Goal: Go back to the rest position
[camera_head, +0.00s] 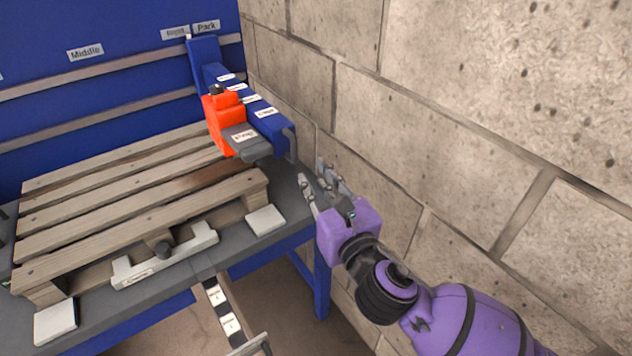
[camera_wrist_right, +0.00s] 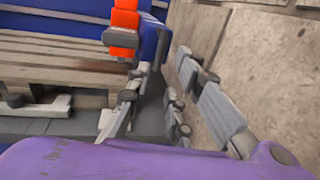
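My right gripper (camera_head: 325,184) is purple with grey fingers. An orange and grey tool unit (camera_head: 225,125) sits on a blue rail (camera_head: 262,112) at the back right, apart from my gripper. It also shows at the top of the right wrist view (camera_wrist_right: 123,30). My left gripper is not in either view.
A wooden pallet (camera_head: 120,205) lies on the grey tabletop (camera_head: 285,185), with a grey bracket (camera_head: 165,257) at its front. White pads (camera_head: 265,220) lie by its corners. A block wall (camera_head: 450,110) stands close on the right. A labelled rail (camera_head: 224,308) juts out in front.

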